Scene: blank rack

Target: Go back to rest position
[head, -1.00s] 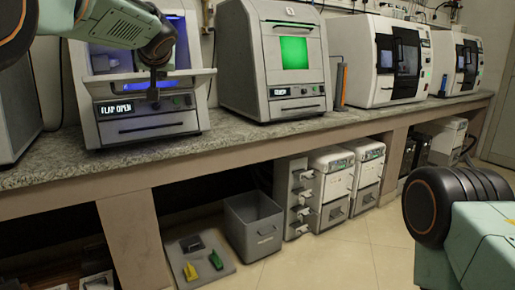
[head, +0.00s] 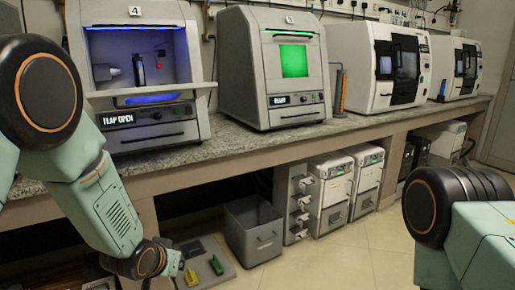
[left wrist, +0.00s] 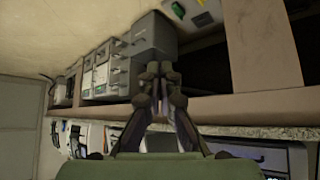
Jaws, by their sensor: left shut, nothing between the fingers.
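My left arm comes in from the left in the head view and hangs bent down in front of the bench. Its wrist and left gripper (head: 150,270) are at the bottom, with the fingers mostly cut off by the frame edge. In the left wrist view the left gripper (left wrist: 160,72) has its fingers together with nothing held. Behind the fingers there, apart from them, are the bench edge and the grey bin. My right arm shows only in part at the right edge of the head view; its gripper is out of frame.
The machine marked 4 (head: 140,122) stands on the bench with its flap open and blue light inside. A machine with a green window (head: 294,58) stands beside it. Under the bench are a grey bin (head: 243,238) and several drawer units (head: 330,168). The floor (head: 330,265) in front is clear.

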